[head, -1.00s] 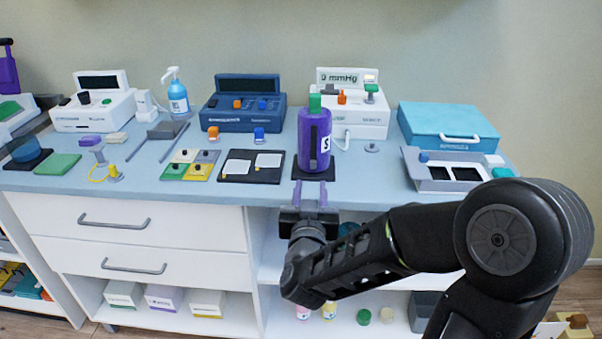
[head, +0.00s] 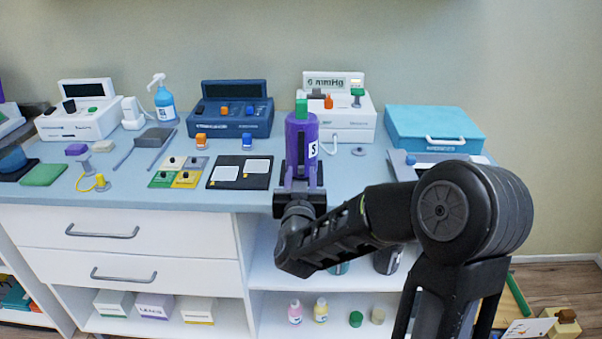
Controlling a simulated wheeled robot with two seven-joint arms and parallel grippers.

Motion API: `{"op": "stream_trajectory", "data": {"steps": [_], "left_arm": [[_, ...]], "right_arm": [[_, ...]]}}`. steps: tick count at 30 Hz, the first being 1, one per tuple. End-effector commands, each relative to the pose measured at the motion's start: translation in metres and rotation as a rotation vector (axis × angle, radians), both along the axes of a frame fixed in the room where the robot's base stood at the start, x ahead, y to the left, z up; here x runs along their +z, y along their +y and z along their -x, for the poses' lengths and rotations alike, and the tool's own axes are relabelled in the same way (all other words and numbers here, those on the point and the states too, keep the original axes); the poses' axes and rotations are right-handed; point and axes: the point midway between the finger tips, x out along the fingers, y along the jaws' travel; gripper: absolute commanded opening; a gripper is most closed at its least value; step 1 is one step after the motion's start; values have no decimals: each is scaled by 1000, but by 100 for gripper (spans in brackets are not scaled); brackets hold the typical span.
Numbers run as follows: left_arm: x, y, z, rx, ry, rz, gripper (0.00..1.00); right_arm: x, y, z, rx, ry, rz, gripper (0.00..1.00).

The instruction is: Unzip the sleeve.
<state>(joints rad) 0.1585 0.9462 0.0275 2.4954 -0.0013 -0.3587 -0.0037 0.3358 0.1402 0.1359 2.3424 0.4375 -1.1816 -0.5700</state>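The purple sleeve (head: 311,138) stands upright as a cylinder near the front of the counter. It has a white "S" label on its right side, a dark vertical strip down its front and a green block (head: 301,106) at its top. My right gripper (head: 300,178) is in front of the sleeve's lower part, its two fingers pointing at it and apart, with the dark strip between them. It appears empty; whether the fingers touch the sleeve I cannot tell. The gripper hides the sleeve's base. My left gripper is out of view.
A white mmHg device (head: 350,122) stands close behind the sleeve. A black tray with white cards (head: 231,183) lies to its left. A blue case (head: 435,125) is at the right, behind a grey tray partly hidden by my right arm. White drawers (head: 120,226) are below.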

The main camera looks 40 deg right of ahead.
Motion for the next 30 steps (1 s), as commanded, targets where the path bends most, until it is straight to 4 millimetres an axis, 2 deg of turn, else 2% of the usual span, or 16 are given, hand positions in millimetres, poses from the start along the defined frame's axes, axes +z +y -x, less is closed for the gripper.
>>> {"op": "stream_trajectory", "data": {"steps": [11, 24, 30], "left_arm": [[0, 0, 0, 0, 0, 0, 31], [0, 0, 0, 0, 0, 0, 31], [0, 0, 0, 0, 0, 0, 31]], "right_arm": [[0, -5, -6, -1, 0, 0, 36], [0, -5, -5, -1, 0, 0, 0], [0, -4, -5, -1, 0, 0, 0]]}}
